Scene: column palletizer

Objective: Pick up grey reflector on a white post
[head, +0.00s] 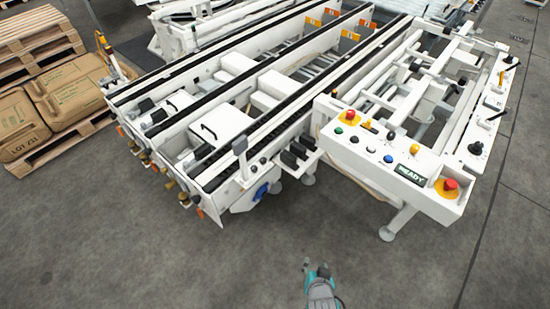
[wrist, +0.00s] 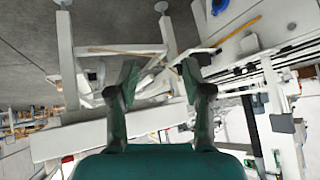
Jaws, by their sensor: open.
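The grey reflector (head: 240,145) is a small grey square plate on top of a short white post (head: 244,169). In the head view it stands at the near end of the conveyor frame, left of the blue round connector.
A white control panel (head: 375,152) with buttons, red stops and a READY display stands at the right. The white conveyor frame (head: 165,133) fills the middle. Brown sacks (head: 70,92) lie on a wooden pallet at the left. The grey floor (head: 130,250) in front is clear.

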